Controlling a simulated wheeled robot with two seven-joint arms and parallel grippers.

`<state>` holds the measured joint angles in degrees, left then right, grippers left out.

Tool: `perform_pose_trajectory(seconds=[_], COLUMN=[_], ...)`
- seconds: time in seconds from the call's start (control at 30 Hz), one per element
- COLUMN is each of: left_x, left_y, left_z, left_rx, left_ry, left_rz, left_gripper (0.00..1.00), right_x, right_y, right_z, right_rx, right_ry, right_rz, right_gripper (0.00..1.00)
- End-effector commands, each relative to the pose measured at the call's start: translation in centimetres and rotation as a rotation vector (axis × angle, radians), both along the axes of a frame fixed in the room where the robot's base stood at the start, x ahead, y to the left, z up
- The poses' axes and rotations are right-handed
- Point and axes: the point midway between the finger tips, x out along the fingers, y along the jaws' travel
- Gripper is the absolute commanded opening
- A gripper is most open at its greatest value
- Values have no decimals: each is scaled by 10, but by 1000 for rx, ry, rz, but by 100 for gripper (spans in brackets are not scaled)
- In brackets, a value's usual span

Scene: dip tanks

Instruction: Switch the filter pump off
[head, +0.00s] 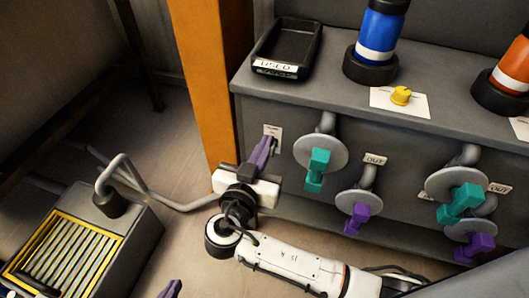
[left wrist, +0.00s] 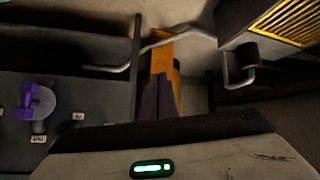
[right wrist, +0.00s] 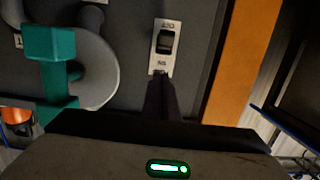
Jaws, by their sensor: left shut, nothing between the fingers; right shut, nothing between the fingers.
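The pump switch is a dark rocker on a pale plate (head: 275,131) on the grey tank front, beside the orange post. In the right wrist view the switch plate (right wrist: 165,47) has upside-down lettering that looks like OFF at the top and ON at the bottom. I cannot tell which side of the rocker is pressed. My right gripper (head: 268,146) is shut and empty, its purple fingertips at the plate; in the right wrist view the fingertips (right wrist: 160,78) overlap the ON end. Contact is unclear. My left gripper (head: 174,287), shut and empty, is low at the bottom edge.
Teal (head: 314,170) and purple (head: 357,217) valve handles sit right of the switch. The orange post (head: 212,75) stands close to its left. A yellow grate (head: 65,262) lies lower left.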

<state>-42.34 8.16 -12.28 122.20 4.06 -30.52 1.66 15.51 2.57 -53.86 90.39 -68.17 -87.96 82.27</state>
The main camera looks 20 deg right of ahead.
Motion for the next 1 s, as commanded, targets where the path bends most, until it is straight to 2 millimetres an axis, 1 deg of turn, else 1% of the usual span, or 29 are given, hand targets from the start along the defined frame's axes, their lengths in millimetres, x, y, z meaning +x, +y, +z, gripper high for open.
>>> perform_pose_trajectory(seconds=[0.03, 0.1, 0.2, 0.3, 0.47, 0.87, 0.97, 1.0], left_x=[0, 0, -1, -2, -3, 0, 0, 0], left_y=[0, 1, 1, 1, 2, 2, 2, 2], left_z=[4, 5, 6, 4, 1, 3, 5, 8], left_rx=[3, 7, 10, 14, 17, 17, 17, 17], left_ry=[1, 3, 6, 13, 18, 11, 11, 10], left_rz=[-1, -3, -5, -6, -8, -7, -7, -7], left_gripper=[0, 0, 0, 0, 0, 0, 0, 0], right_x=[0, 0, 0, 0, 0, 0, 0, 0], right_y=[0, 0, -1, -1, -1, -1, -1, -1], right_z=[14, 27, 43, 55, 62, 62, 63, 67], right_rx=[4, 4, 2, 2, 0, -1, -1, -1], right_ry=[-3, -3, -2, -2, -1, -1, -1, -1], right_rz=[0, -1, -1, -1, -2, -2, -2, -2], right_gripper=[0, 0, 0, 0, 0, 0, 0, 0])
